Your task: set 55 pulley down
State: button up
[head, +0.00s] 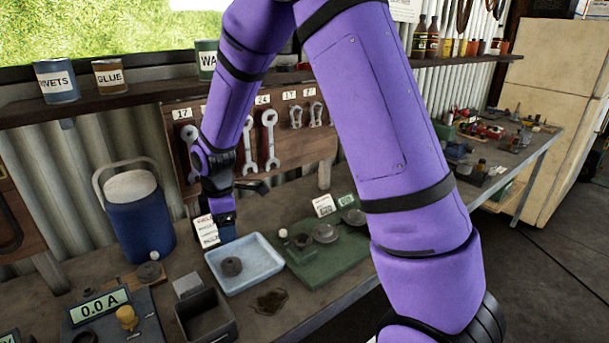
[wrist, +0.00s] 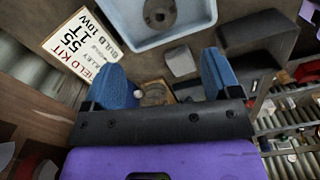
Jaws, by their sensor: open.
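A dark round pulley (head: 231,266) with a centre hole lies flat in a pale blue tray (head: 268,281) on the bench. Pulley (wrist: 160,13) and tray (wrist: 196,29) also show at the top of the wrist view. A white card (head: 206,231) stands at the tray's back left corner; in the wrist view the card (wrist: 78,48) reads "FIELD KIT", "55 T", "10W". My gripper (head: 226,228) is behind the tray, apart from the pulley. In the wrist view my gripper (wrist: 162,76) has its blue fingers wide apart, with nothing held between them.
A green board (head: 322,262) with several round parts stands right of the tray. A dark open bin (head: 207,318) and a meter (head: 103,308) are in front and left. A blue cooler (head: 140,224) stands behind left. Wrenches (head: 270,138) hang on the back panel.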

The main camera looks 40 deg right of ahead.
jog(key=s+d+r+m+t, duration=0.1)
jog(key=s+d+r+m, duration=0.1)
jog(key=r, duration=0.3)
jog(key=s+d+r+m, duration=0.1)
jog(key=s+r+m, duration=0.15)
jog(key=r, duration=0.35)
jog(key=s+d+r+m+t, duration=0.2)
jog(key=s+r+m, duration=0.3)
jog(key=s, duration=0.7)
jog(key=s+d+r+m+t, duration=0.2)
jog(key=s+d+r+m, duration=0.2)
jog(key=s+r, duration=0.5)
jog(key=s+m, duration=0.2)
jog(key=s, duration=0.1)
jog(key=shift+r, duration=0.15)
